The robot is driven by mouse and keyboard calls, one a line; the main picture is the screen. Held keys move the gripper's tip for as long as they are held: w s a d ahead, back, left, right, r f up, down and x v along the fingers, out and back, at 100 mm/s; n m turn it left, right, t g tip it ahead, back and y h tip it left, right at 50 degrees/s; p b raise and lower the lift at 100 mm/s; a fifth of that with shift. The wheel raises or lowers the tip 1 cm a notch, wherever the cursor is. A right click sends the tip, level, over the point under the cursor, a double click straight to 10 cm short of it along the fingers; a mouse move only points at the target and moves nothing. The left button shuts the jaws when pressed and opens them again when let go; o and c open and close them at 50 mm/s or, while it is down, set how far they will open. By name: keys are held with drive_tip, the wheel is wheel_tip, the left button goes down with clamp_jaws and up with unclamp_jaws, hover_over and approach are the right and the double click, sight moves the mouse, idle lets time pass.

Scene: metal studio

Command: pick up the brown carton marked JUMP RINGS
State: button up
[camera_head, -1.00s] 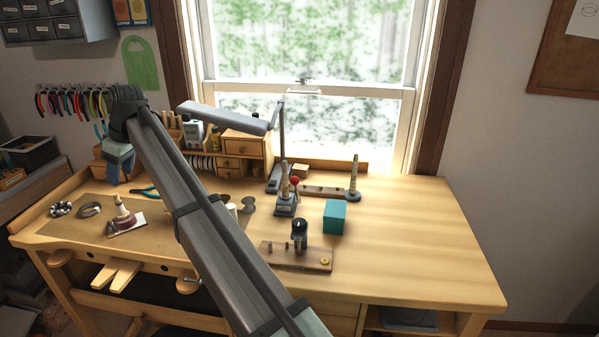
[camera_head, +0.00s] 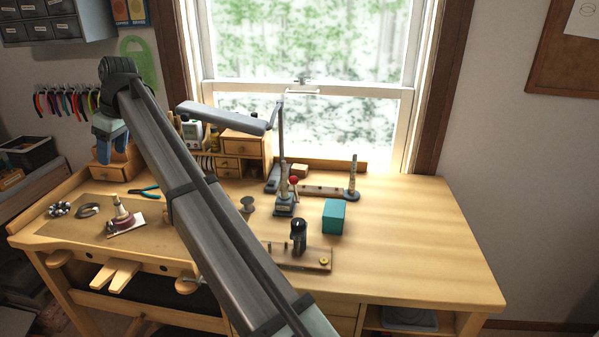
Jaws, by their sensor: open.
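I cannot read the words JUMP RINGS anywhere in the head view. My gripper (camera_head: 108,160) points down at the far left, in front of a small wooden drawer box (camera_head: 112,174). It is open, with nothing seen in it, far left of the tan-brown box. My arm crosses the bench and hides part of its middle.
A lamp (camera_head: 225,118) stands at the back. A teal box (camera_head: 334,216), a small press (camera_head: 285,195) and a wooden board with a dark-topped tool (camera_head: 299,240) stand mid-bench. Pliers (camera_head: 146,191) and a cone on a base (camera_head: 122,216) lie left. The bench's right side (camera_head: 420,240) is clear.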

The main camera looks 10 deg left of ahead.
wheel_tip(320, 180, up, 13)
drive_tip(key=w+d+m, duration=0.5)
drive_tip(key=w+d, duration=0.1)
drive_tip(key=w+d+m, duration=0.6)
drive_tip(key=w, duration=0.1)
drive_tip(key=w+d+f+m, duration=0.1)
drive_tip(key=w+d+m, duration=0.5)
drive_tip(key=w+d, duration=0.1)
drive_tip(key=shift+w+d+f, duration=0.1)
drive_tip(key=shift+w, duration=0.15)
drive_tip(key=w+d+m, duration=0.8)
drive_tip(key=d+m, duration=0.1)
drive_tip(key=d, duration=0.3)
drive_tip(key=m, duration=1.2)
hover_over(301, 167)
drive_tip(key=d, duration=0.5)
wheel_tip(301, 167, down, 21)
drive_tip(key=shift+t, duration=0.3)
drive_tip(key=x, duration=1.3)
drive_tip(key=shift+s+f, duration=0.25)
drive_tip(key=shift+f, duration=0.1)
